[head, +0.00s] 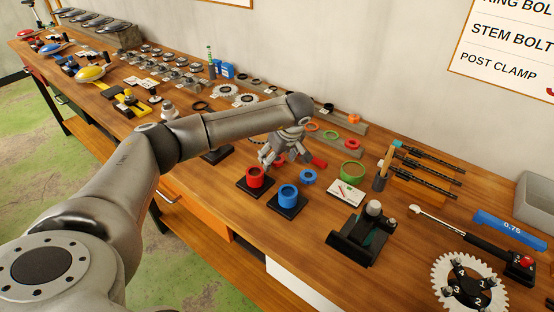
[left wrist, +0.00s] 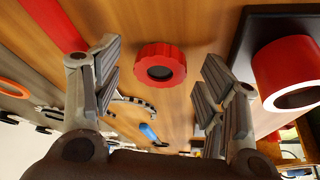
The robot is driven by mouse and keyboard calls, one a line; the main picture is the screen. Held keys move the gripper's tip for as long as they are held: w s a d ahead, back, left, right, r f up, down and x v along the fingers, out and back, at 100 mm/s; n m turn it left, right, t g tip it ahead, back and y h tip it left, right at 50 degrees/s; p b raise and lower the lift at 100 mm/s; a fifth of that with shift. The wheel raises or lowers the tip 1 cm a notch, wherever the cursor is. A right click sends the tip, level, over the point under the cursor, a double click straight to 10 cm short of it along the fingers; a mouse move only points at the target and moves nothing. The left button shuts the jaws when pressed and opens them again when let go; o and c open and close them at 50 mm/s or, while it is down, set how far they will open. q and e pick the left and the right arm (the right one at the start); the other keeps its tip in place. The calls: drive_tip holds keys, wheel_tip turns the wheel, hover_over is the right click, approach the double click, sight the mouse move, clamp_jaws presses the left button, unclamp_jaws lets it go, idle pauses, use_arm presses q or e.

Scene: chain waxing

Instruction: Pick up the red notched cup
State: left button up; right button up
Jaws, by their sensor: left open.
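The red notched cup (left wrist: 160,62) stands on the wooden table, its notched rim and dark opening facing the left wrist camera. In the head view a bit of it (head: 281,160) shows behind the fingers and most of it is hidden. My left gripper (head: 270,160) is open and empty. In the left wrist view my left gripper (left wrist: 160,85) has one finger pair on each side of the cup, apart from it. I cannot tell the exact height of the fingertips above the table. My right gripper is not in view.
A smooth red cylinder (head: 254,177) on a black base stands close beside the gripper. A blue cylinder (head: 288,194), a blue notched ring (head: 308,177) and a green ring (head: 352,169) are nearby. A black fixture (head: 356,238) stands to the right.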

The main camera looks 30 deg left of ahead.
use_arm(q)
drive_tip(key=c, duration=1.1)
drive_tip(key=shift+r, duration=0.15)
